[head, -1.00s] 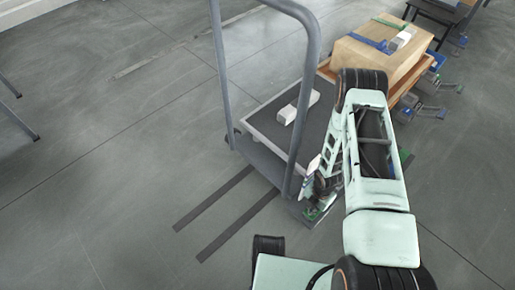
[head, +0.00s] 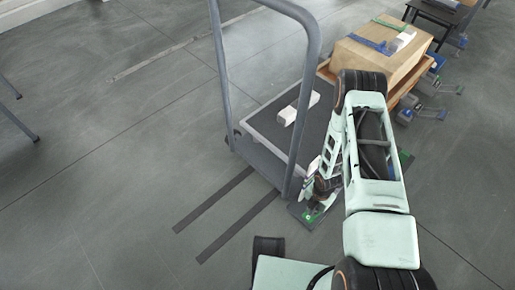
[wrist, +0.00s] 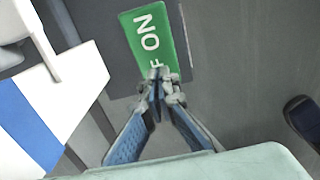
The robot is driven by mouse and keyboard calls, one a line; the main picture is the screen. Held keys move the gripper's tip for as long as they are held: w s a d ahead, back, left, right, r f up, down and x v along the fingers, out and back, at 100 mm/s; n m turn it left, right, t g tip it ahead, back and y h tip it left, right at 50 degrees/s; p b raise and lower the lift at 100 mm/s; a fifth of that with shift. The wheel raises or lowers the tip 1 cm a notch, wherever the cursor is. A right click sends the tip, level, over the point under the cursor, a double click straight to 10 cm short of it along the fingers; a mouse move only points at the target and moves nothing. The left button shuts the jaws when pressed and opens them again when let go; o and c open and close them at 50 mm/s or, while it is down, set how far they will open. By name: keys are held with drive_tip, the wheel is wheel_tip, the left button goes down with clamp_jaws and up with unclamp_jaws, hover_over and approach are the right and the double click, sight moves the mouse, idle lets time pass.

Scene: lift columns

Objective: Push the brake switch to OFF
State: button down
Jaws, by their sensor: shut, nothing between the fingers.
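The brake switch (wrist: 150,35) is a green plate with white ON lettering at the top of the wrist view. Part of a letter, like an F, shows at its lower end, and the rest there is hidden by my fingers. My gripper (wrist: 161,88) is shut and empty, its tips over that lower end; I cannot tell whether they touch it. In the head view the green switch (head: 313,214) sits at the cart's near corner, just below my wrist, and my fingertips are hard to make out.
The cart has a grey handle frame (head: 219,75) and a dark deck (head: 262,118) with a white block (head: 299,108) on it. A cardboard box (head: 385,62) stands behind. A blue and white thing (wrist: 40,110) is at the left in the wrist view. Floor in front is clear.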

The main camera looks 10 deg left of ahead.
wheel_tip(320, 180, up, 6)
drive_tip(key=p, duration=0.3)
drive_tip(key=shift+p, duration=0.4)
